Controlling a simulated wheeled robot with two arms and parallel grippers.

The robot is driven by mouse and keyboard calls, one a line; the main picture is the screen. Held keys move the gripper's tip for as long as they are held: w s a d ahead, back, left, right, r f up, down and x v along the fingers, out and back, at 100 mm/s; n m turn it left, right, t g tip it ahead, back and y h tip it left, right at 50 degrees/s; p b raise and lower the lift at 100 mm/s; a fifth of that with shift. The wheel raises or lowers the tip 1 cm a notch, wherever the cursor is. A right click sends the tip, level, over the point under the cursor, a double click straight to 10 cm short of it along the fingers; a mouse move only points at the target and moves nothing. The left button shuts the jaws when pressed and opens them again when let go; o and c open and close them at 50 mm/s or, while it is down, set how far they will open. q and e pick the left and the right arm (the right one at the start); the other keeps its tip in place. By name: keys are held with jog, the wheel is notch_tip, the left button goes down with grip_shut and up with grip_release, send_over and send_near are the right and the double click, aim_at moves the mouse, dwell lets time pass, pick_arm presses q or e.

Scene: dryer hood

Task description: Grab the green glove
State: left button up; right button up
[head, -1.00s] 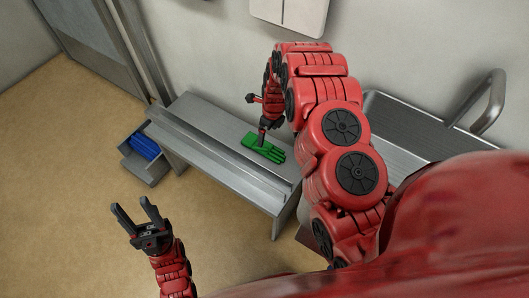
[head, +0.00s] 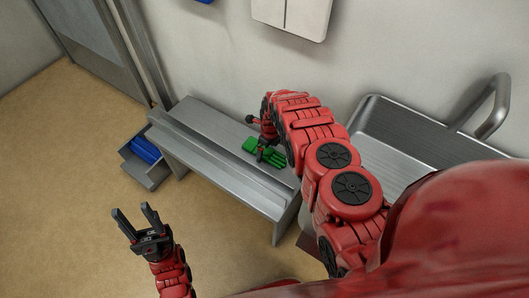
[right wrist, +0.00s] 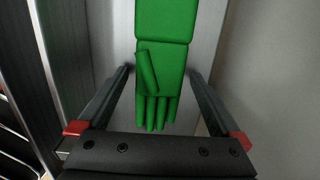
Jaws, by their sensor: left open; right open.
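The green glove (head: 264,152) lies flat on the grey metal bench (head: 212,128) against the wall, with its fingers toward the right. In the right wrist view the glove (right wrist: 163,60) lies between the two open fingers, its cuff at the top and its fingers toward the gripper's base. My right gripper (head: 254,135) is at the glove and open; my arm hides part of it in the head view. Whether the fingers touch the glove I cannot tell. My left gripper (head: 136,217) is open and empty over the floor at the lower left.
A grey bin (head: 143,163) with a blue item (head: 146,149) stands at the bench's left end. A metal sink (head: 400,135) with a raised rail (head: 493,105) is at the right. The floor (head: 70,190) at the left is clear.

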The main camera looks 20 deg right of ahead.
jog(key=c, duration=1.2)
jog(key=shift+r, duration=0.1)
